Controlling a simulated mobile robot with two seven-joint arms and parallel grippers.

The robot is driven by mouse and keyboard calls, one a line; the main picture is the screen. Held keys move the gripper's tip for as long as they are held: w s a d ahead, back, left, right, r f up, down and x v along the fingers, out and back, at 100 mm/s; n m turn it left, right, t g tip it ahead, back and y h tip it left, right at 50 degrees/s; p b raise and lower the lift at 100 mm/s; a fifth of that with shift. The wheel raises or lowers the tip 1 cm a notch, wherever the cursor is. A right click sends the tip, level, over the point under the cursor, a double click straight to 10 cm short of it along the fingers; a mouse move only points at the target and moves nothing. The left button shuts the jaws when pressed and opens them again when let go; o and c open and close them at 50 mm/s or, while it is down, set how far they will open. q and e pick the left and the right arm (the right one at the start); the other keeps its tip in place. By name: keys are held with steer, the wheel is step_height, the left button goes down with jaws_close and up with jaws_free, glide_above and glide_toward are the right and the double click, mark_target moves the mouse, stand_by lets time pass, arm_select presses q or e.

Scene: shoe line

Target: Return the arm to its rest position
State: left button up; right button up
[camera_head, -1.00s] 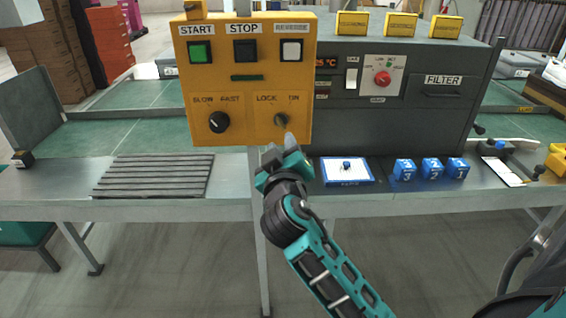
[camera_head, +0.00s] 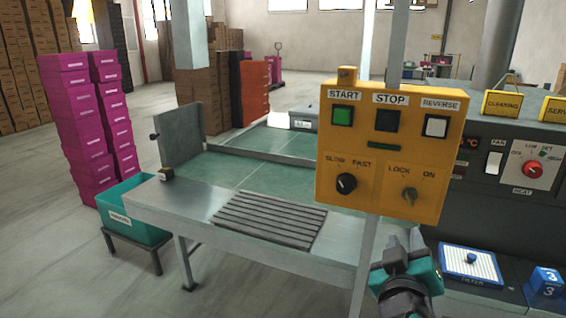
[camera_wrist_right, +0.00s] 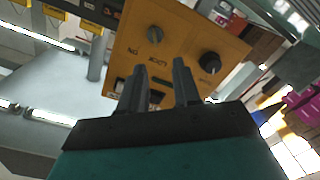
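My right gripper (camera_head: 402,240) is at the lower right of the head view, below the yellow control panel (camera_head: 385,100). In the right wrist view my right gripper (camera_wrist_right: 158,82) has its two dark fingers apart, with nothing between them but the panel (camera_wrist_right: 180,28) behind. The LOCK/ON switch (camera_head: 409,195) is just above the gripper in the head view and clear of it. It also shows in the wrist view (camera_wrist_right: 155,35). My left gripper is not in view.
The SLOW/FAST knob (camera_head: 346,184) and START button (camera_head: 342,116) are on the panel. A grey slatted mat (camera_head: 268,220) lies on the metal bench (camera_head: 165,205). A blue-rimmed filter tray (camera_head: 474,277) and blue numbered block (camera_head: 546,280) are at right. A teal bin (camera_head: 135,228) stands at left.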

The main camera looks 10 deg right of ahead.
steer(key=s+a+f+n+g+y, duration=0.1)
steer(key=a+f+y, duration=0.15)
steer(key=f, duration=0.45)
steer(key=s+a+f+n+g+y, duration=0.1)
steer(key=s+a+f+n+y, duration=0.15)
steer(key=f, duration=0.45)
steer(key=s+a+f+m+g+y, duration=0.1)
steer(key=s+a+f+y, duration=0.1)
steer(key=s+f, duration=0.3)
steer(key=s+a+f+m+g+y, duration=0.1)
steer(key=s+a+f+y, duration=0.2)
steer(key=s+f, duration=0.3)
step_height(320, 180, down, 3)
steer(key=shift+g+y, duration=0.3)
steer(key=shift+y, duration=0.1)
